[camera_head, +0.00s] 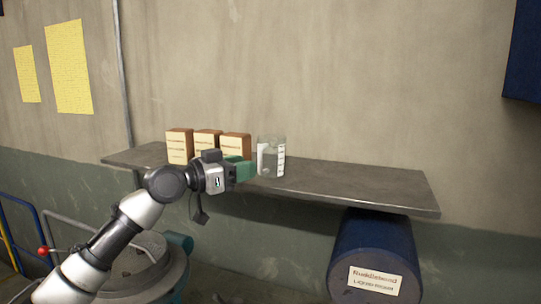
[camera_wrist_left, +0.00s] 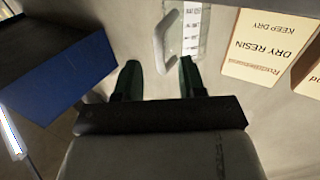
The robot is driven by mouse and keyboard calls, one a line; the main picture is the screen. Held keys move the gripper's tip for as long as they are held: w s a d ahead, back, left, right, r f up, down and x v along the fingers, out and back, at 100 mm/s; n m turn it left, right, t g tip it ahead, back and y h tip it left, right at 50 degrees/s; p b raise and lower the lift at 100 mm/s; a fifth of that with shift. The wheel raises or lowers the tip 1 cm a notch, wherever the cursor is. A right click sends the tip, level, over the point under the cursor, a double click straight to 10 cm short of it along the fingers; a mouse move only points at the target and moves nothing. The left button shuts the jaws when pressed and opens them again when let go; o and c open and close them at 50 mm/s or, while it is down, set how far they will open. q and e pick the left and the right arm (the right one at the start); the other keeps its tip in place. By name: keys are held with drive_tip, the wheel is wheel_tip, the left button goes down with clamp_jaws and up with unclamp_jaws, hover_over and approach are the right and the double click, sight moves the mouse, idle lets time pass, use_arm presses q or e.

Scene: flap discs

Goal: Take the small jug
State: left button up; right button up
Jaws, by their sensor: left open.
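The small jug (camera_head: 271,158) is clear, with a white measuring scale, and stands upright on the grey shelf (camera_head: 370,188). In the left wrist view the jug (camera_wrist_left: 192,32) is at the top centre, with its pale handle (camera_wrist_left: 164,42) pointing toward my gripper. In the left wrist view the left gripper (camera_wrist_left: 160,66) is open, with the handle just ahead and between the fingertips. Contact cannot be told. My right gripper is not in view.
Three brown boxes with cream labels (camera_head: 207,142) stand left of the jug; one reads "DRY RESIN" (camera_wrist_left: 268,48) in the wrist view. The shelf right of the jug is clear. A blue drum (camera_head: 372,245) is below the shelf. The wall is close behind.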

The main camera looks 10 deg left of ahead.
sight(260, 171)
use_arm(q)
drive_tip(key=p+x, duration=0.3)
drive_tip(key=x, duration=0.2)
drive_tip(key=shift+d+f, duration=0.1)
drive_tip(key=shift+f, duration=0.05)
clamp_jaws()
